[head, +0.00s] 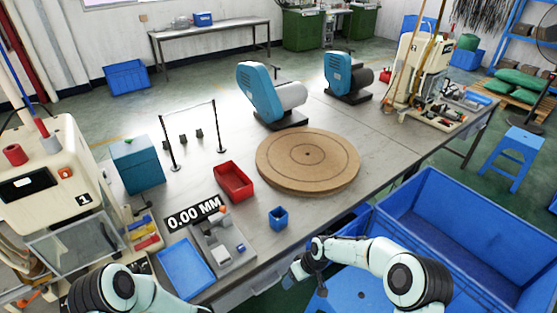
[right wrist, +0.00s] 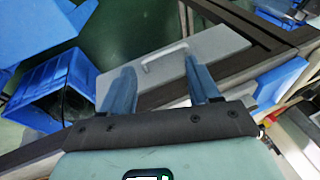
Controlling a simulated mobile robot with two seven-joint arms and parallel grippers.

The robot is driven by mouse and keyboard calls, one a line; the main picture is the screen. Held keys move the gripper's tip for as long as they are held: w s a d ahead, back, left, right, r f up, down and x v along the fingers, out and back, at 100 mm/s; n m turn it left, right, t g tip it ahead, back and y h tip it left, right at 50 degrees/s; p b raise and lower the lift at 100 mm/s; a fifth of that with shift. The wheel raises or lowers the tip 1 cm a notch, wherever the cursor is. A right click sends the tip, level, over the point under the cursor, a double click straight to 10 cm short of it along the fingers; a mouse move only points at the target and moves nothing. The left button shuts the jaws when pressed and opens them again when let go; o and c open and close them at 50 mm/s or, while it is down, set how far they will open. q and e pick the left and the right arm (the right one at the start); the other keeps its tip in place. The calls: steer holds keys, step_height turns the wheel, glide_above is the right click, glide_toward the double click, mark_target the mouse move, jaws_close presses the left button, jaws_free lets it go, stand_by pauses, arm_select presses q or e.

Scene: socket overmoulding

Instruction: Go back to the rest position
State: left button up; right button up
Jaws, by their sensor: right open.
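My right arm reaches in from the lower right in the head view, bent at the elbow. Its right gripper (head: 305,276) hangs low at the table's front edge, small and partly hidden by the arm. In the right wrist view the right gripper (right wrist: 162,84) has its two blue fingers wide apart, with nothing between them. Beyond them are a grey panel with a handle (right wrist: 165,55) and a blue bin (right wrist: 50,90). Of my left arm only a pale link with a dark joint shows at the bottom left of the head view; its gripper is out of view.
The grey table (head: 335,215) holds a round wooden board (head: 308,175), a red tray (head: 234,181), a small blue cup (head: 278,218) and a flat blue tray (head: 184,268). A large blue crate (head: 470,225) stands at the right. Moulding machine 1 (head: 50,160) is at the left.

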arm_select(q)
steer(key=s+a+f+m+y, duration=0.1)
steer(key=s+f+m, duration=0.1)
steer(key=s+m, duration=0.4)
steer(key=s+a+f+m+y, duration=0.2)
steer(key=s+f+m, duration=0.1)
steer(key=s+m, duration=0.4)
steer(key=shift+s+g, duration=0.4)
steer(key=shift+s, duration=0.45)
arm_select(e)
steer(key=s+d+f+m, duration=0.2)
steer(key=s+f+m, duration=0.1)
steer(key=s, duration=0.7)
steer(key=s+d+f+m, duration=0.2)
steer(key=s+f, duration=0.4)
steer(key=s, duration=0.4)
steer(key=s+d+f+m+g, duration=0.1)
steer(key=s+f+m, duration=0.3)
steer(key=s, duration=0.6)
steer(key=shift+s+d+f+m, duration=0.25)
steer(key=shift+d+m, duration=0.25)
steer(key=shift+d, duration=0.35)
arm_select(q)
steer(key=shift+c, duration=0.3)
arm_select(e)
steer(key=shift+c, duration=0.2)
